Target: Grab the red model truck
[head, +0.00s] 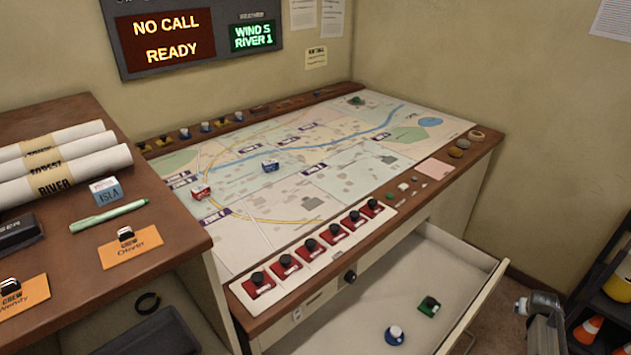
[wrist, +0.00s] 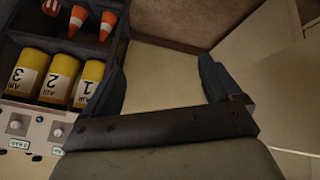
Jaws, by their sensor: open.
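A small red and white model truck (head: 200,192) stands on the left part of the map table (head: 290,215) in the head view, near the yellow ring line. It is not seen between the fingers in the wrist view. My gripper (wrist: 164,78) is open and empty, its two dark fingers spread wide over a pale surface. In the head view my gripper (head: 522,306) is at the lower right, beside the open drawer and far from the truck.
A blue model vehicle (head: 270,166) and a green one (head: 356,100) stand on the map. Red-based knobs (head: 311,250) line the table's front edge. The open drawer (head: 445,262) holds blue and green pieces. A dark shelf (wrist: 45,42) with yellow cylinders (wrist: 62,78) and cones is beside my gripper.

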